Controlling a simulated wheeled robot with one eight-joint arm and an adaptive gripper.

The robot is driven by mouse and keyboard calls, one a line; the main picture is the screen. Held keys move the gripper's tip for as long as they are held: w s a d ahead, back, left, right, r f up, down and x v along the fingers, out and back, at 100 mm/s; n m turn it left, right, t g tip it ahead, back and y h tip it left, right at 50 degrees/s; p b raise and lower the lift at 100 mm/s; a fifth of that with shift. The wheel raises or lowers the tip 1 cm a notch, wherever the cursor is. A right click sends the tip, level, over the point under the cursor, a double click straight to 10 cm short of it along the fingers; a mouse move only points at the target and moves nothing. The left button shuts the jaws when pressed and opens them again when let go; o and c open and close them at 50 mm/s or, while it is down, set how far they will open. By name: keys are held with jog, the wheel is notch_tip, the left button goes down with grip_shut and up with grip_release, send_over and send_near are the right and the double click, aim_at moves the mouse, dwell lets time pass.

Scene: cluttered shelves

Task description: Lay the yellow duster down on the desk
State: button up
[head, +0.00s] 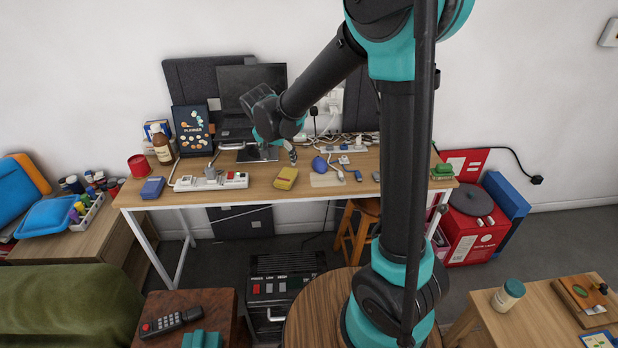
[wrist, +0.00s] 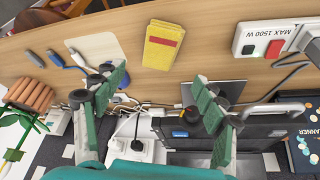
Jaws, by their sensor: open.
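The yellow duster (head: 285,178) lies flat on the wooden desk (head: 330,198), close to its front edge. In the wrist view it is a small folded yellow rectangle (wrist: 160,53) with a red band, resting on the desk top (wrist: 205,25). My gripper (head: 276,150) is above the desk, behind the duster and apart from it. In the wrist view its green fingers are spread wide with nothing between them (wrist: 162,88). The duster lies beyond the fingertips and is fully in sight there.
A white power strip (head: 210,182) lies left of the duster, and a pale board (head: 325,180) with a blue item lies right. A monitor (head: 250,85), a planner (head: 192,130) and a brown bottle (head: 161,145) stand behind. Cables run along the back.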

jog(key=s+d+n, duration=0.2)
jog(key=s+d, duration=0.7)
jog(key=d, duration=0.4)
jog(key=s+d+f+n+y, duration=0.1)
jog(key=s+d+f, duration=0.1)
jog(key=s+d, duration=0.2)
jog(key=s+d+f+n, duration=0.1)
jog(key=s+d+f, duration=0.2)
jog(key=s, duration=0.6)
jog(key=shift+s+d+y, duration=0.35)
jog(key=shift+d+y, duration=0.05)
jog(key=shift+d, duration=0.4)
